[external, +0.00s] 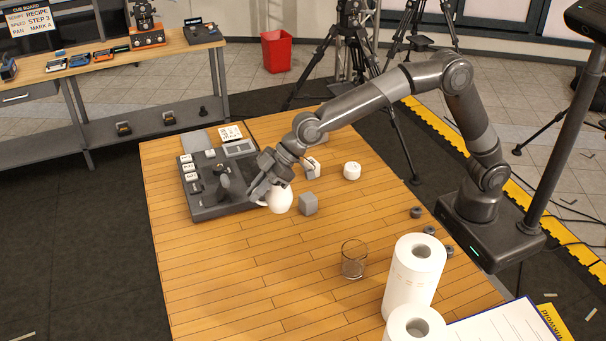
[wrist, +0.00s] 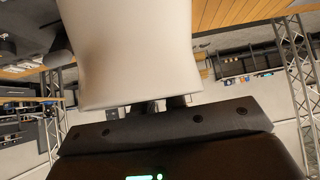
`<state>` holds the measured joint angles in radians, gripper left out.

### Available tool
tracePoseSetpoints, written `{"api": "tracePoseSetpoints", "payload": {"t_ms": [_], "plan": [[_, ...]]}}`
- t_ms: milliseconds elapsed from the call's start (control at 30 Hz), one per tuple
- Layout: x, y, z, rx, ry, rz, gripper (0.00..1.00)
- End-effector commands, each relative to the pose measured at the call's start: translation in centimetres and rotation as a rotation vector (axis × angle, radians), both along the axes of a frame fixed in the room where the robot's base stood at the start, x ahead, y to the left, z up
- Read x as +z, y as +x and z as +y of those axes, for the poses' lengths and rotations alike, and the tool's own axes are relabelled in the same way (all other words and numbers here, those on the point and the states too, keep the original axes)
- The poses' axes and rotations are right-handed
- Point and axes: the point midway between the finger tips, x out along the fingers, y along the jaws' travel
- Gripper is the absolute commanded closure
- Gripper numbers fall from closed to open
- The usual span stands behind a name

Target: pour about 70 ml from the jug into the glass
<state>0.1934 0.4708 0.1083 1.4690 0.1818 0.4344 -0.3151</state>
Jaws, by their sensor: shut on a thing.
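A white jug (external: 279,199) hangs from my gripper (external: 262,192) over the left middle of the wooden table, beside the dark control panel. My gripper is shut on the jug. In the wrist view the jug (wrist: 130,50) fills the upper middle, right in front of my gripper (wrist: 160,104); its inside does not show. The clear glass (external: 354,260) stands upright on the table, to the right of and nearer the camera than the jug. The glass looks empty, apart from a darker band near its base that I cannot make out.
A dark control panel (external: 208,204) lies left of the jug. A grey block (external: 308,204) stands just right of it. A white round container (external: 352,171) is farther back. Paper rolls (external: 412,278) stand right of the glass. Small dark rings (external: 429,230) lie near my base. The table's front left is clear.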

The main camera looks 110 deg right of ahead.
Motion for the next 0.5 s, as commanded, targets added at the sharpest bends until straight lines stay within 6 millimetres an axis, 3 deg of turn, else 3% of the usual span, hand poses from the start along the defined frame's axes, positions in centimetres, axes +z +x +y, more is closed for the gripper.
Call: {"api": "tracePoseSetpoints", "payload": {"t_ms": [500], "plan": [[-5.9,0.7,17.4,0.163,0.001,0.002,1.0]]}}
